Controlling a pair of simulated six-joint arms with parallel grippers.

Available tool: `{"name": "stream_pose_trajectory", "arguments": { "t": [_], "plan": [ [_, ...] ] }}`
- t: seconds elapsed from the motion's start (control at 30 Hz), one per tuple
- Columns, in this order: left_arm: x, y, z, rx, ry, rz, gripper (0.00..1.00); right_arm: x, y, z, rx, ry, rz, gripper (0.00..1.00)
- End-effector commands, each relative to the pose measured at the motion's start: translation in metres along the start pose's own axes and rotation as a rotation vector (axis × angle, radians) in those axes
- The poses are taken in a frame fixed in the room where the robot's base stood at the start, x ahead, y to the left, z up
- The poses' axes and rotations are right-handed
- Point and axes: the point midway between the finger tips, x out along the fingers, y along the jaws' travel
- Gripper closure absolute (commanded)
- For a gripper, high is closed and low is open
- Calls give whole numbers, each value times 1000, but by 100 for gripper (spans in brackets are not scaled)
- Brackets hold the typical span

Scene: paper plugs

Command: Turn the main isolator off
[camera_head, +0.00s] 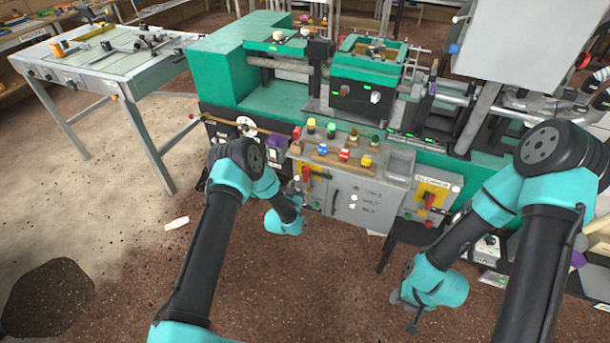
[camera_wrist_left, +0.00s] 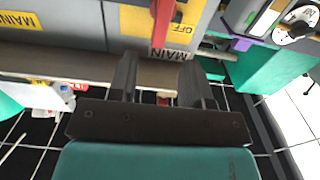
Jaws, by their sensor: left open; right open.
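A red switch handle (camera_wrist_left: 165,22) on a yellow plate (camera_wrist_left: 137,22) marked OFF, with a MAIN label below it, shows at the top of the left wrist view. In the head view, a red handle on a yellow plate (camera_head: 316,170) is on the left of the grey cabinet front, partly hidden by my left arm. My left gripper (camera_wrist_left: 160,72) is open and empty, its fingers just short of the plate; in the head view the gripper (camera_head: 295,187) is close in front of it. My right gripper (camera_head: 411,312) is low at the front right, away from the panels.
A second yellow plate (camera_head: 433,194) with a red handle sits on the cabinet's right. Coloured buttons (camera_head: 345,153) line the sloping top. A green machine (camera_head: 372,75) stands behind, a workbench (camera_head: 100,58) at the left. The brown floor in front is mostly clear.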

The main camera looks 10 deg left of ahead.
Motion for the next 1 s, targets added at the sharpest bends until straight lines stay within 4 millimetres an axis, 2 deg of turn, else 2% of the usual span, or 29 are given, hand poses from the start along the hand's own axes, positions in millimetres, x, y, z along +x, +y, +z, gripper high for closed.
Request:
{"name": "stream_pose_trajectory", "arguments": {
  "t": [0.3,0.5,0.9,1.0],
  "plan": [
    [50,0,0,0,1,0,55,0,0,0,0,0,0,57],
    [70,0,0,-1,0,0,55,0,0,0,0,0,0,57],
    [77,0,0,-1,-1,0,55,0,0,0,0,0,0,57],
    [77,0,0,-1,-1,0,63,0,0,0,0,0,0,57]
  ]
}}
